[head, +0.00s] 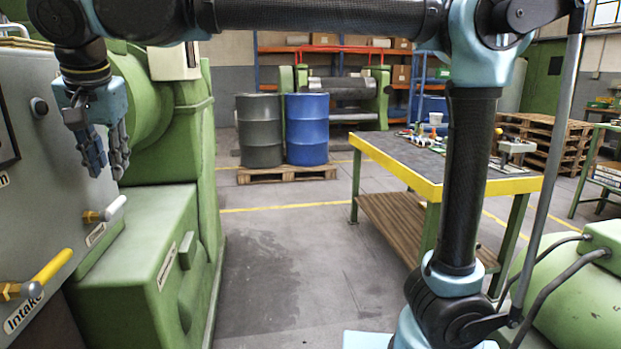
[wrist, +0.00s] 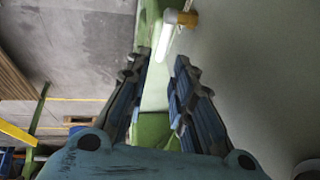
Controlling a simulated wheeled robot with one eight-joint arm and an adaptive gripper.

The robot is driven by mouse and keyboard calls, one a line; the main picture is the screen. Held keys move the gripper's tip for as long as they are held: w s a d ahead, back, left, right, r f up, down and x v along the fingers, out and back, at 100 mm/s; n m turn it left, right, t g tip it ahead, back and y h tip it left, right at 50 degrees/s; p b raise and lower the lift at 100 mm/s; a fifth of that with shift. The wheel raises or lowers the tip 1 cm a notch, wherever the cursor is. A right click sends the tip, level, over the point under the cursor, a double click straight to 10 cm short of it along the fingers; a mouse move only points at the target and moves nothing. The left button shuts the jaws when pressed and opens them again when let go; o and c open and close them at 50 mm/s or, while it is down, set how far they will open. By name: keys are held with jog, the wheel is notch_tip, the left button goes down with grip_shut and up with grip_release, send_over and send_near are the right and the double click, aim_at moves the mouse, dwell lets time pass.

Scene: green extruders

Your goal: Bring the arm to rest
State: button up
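My gripper (head: 107,172) hangs fingers down at the left of the head view, in front of the green extruder (head: 180,120) and beside the grey panel (head: 45,150). In the wrist view, the two fingers of my gripper (wrist: 162,60) stand apart with nothing between them. A pale lever with a brass base (head: 105,211) sticks out of the panel below the gripper. It also shows just beyond the fingertips in the wrist view (wrist: 166,38), apart from them as far as I can tell. My arm spans the top of the head view.
A yellow lever (head: 52,266) labelled "Intake" juts from the panel lower left. A workbench (head: 440,160) with a yellow edge stands right of centre. A grey drum (head: 259,130) and a blue drum (head: 306,128) stand on a pallet behind. The floor (head: 290,260) between is clear.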

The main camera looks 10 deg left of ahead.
jog(key=w+d+f, duration=0.2)
jog(key=w+d, duration=0.4)
jog(key=w, duration=0.6)
jog(key=w+d+f+h, duration=0.1)
jog(key=w+d+f, duration=0.2)
jog(key=w+d, duration=0.45)
jog(key=w+d+f+m+h, duration=0.1)
jog(key=w+d+f, duration=0.2)
jog(key=w+d, duration=0.45)
jog(key=w+d+f+h, duration=0.1)
jog(key=w+d+f, duration=0.3)
jog(key=d, duration=0.6)
jog(key=d+f+m+g, duration=0.1)
jog(key=d+f, duration=0.4)
jog(key=d, duration=0.5)
jog(key=d+f, duration=0.4)
jog(key=d, duration=0.6)
jog(key=s+d+f+m, duration=0.1)
jog(key=s+d+f, duration=0.6)
jog(key=d+f, duration=0.4)
notch_tip(320, 180, down, 2)
jog(key=shift+s+d+f, duration=0.2)
jog(key=shift+s+d, duration=0.1)
jog(key=shift+s, duration=0.05)
